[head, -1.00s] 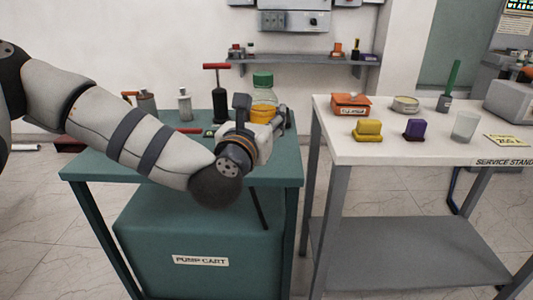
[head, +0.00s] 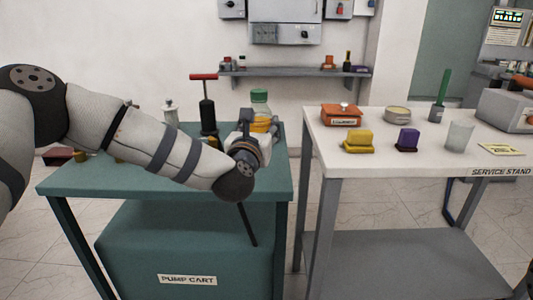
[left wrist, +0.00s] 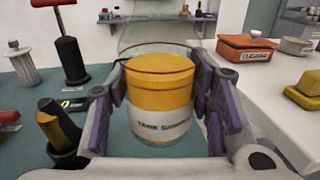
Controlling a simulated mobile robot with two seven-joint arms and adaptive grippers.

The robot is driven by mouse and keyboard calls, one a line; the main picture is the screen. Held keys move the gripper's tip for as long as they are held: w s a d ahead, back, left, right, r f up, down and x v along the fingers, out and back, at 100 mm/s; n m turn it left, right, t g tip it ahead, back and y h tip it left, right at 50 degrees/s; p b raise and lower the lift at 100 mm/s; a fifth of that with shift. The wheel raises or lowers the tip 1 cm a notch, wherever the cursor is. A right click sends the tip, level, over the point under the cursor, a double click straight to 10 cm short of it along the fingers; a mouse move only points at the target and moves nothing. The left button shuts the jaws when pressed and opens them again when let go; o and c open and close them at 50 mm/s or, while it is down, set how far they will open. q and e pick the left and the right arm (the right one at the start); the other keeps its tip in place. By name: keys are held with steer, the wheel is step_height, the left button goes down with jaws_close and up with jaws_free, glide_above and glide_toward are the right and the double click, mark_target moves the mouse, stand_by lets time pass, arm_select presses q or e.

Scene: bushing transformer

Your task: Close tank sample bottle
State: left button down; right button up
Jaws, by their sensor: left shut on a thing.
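The tank sample bottle (head: 261,108) is clear, with orange-yellow liquid and a green cap (head: 260,95) on top. It stands upright at the back right of the pump cart (head: 100,180). My left gripper (head: 258,130) is shut on it, hiding its lower part in the head view. In the left wrist view the bottle (left wrist: 160,80), with its white label, is between the two purple-padded fingers (left wrist: 160,110). The cap is out of that view, and I cannot tell how tightly it sits. I cannot tell whether the bottle's base touches the cart. My right gripper is not in view.
A black hand pump (head: 207,115) with a red T-handle and a grey metal fitting (head: 170,110) stand left of the bottle. The white service stand (head: 400,160) is to the right, with an orange box (head: 341,115), yellow block (head: 358,141) and purple block (head: 407,139).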

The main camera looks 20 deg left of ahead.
arm_select(q)
steer(key=f, duration=0.1)
steer(key=w+f, duration=0.2)
steer(key=shift+w+d+f, duration=0.1)
steer(key=shift+w+f, duration=0.15)
steer(key=shift+f, duration=0.15)
steer(key=shift+w+f+b, duration=0.25)
steer(key=shift+w+b, duration=0.05)
steer(key=shift+r, duration=0.15)
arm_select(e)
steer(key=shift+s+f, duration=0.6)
arm_select(q)
steer(key=shift+w+f, duration=0.2)
steer(key=shift+f, duration=0.1)
step_height(320, 180, down, 3)
steer(key=shift+w+f, duration=0.1)
steer(key=shift+f, duration=0.05)
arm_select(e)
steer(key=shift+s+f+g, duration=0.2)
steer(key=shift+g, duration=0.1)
